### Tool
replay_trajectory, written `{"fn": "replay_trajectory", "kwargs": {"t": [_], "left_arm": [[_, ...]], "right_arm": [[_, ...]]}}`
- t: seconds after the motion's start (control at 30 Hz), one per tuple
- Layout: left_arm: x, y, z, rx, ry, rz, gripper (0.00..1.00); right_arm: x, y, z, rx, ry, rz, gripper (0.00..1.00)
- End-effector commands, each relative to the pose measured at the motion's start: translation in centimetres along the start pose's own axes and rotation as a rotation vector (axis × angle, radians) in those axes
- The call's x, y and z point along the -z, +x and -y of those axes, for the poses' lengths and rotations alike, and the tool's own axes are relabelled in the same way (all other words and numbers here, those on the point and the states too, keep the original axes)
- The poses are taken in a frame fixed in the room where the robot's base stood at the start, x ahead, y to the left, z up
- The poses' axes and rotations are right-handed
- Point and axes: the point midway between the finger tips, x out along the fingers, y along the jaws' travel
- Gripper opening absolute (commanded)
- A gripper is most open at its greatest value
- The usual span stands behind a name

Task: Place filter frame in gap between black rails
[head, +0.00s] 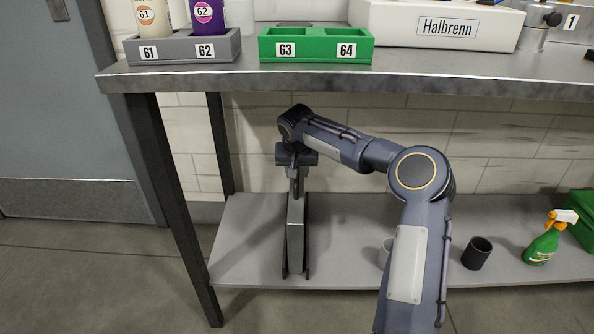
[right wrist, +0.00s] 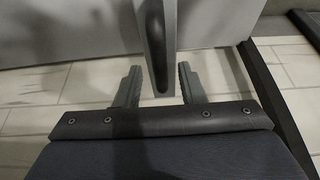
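The filter frame (head: 296,240) is a narrow grey upright panel on the lower shelf. It stands between two thin black rails (head: 308,245), with dark edges along both its sides. My right gripper (head: 296,172) points down just above the frame's top end. In the right wrist view the frame (right wrist: 156,45) comes in from the top between the two fingers. My right gripper (right wrist: 158,72) is open there, with visible room on both sides of the frame. How deeply the frame is seated is hard to tell. My left gripper is out of view.
The lower shelf (head: 345,265) also holds a dark cup (head: 476,253), a light cup (head: 386,251) partly behind my arm, and a green spray bottle (head: 543,240). The metal table (head: 330,80) overhangs my right arm. A dark table leg (head: 177,205) stands left.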

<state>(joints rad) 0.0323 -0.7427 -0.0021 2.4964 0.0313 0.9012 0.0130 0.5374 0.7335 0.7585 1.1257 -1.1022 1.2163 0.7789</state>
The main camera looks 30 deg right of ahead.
Motion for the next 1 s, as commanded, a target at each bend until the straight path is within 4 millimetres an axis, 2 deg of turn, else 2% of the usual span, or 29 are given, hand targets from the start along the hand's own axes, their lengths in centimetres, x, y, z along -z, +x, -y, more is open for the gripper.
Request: {"fn": "replay_trajectory", "kwargs": {"t": [0.13, 0.3, 0.5, 0.67, 1.0], "left_arm": [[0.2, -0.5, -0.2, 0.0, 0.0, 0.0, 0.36], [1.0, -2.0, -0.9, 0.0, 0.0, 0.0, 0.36], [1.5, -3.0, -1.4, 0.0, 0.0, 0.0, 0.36], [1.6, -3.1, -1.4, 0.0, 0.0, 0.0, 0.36], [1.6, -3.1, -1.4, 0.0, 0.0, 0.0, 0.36]], "right_arm": [[0.6, -1.4, 0.0, 0.003, 0.002, -0.001, 0.36], [0.7, -5.0, 0.0, -0.001, -0.001, -0.003, 0.36], [0.6, -7.8, 0.0, 0.0, -0.001, -0.001, 0.36], [0.4, -8.6, 0.0, 0.0, -0.002, 0.001, 0.36], [0.4, -8.5, 0.0, 0.0, -0.001, 0.001, 0.36]]}}
